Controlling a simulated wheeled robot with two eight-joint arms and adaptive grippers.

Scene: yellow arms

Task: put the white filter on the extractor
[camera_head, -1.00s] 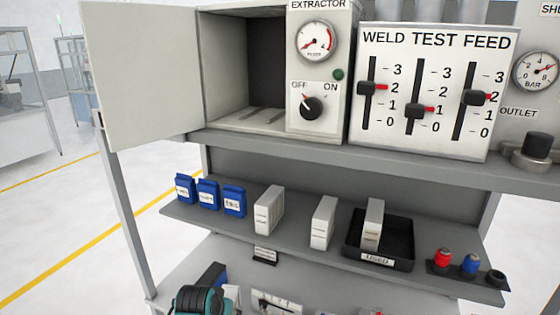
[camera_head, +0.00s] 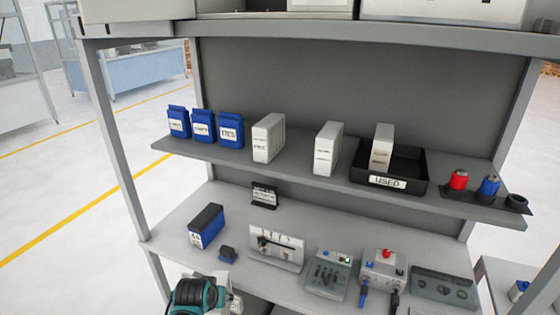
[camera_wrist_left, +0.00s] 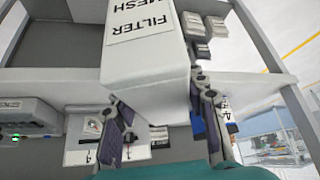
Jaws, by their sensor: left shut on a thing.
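In the left wrist view my left gripper (camera_wrist_left: 158,125) is shut on a white box-shaped filter (camera_wrist_left: 150,50) marked "FILTER MESH", with one finger on each side of it. In the head view a teal and black part of my left arm (camera_head: 195,294) shows at the lower left; the held filter cannot be made out there. Only the bottom edge of the extractor (camera_head: 255,13) shows at the top, so its inside is hidden. Two white boxes (camera_head: 268,138) (camera_head: 327,149) stand on the upper shelf. My right gripper is out of view.
A black tray (camera_head: 388,182) marked "USED" holds another white box (camera_head: 382,147). Blue packs (camera_head: 204,126) stand left on the shelf; red and blue canisters (camera_head: 474,183) stand right. The lower bench (camera_head: 185,215) bears a blue box (camera_head: 206,226) and several control panels.

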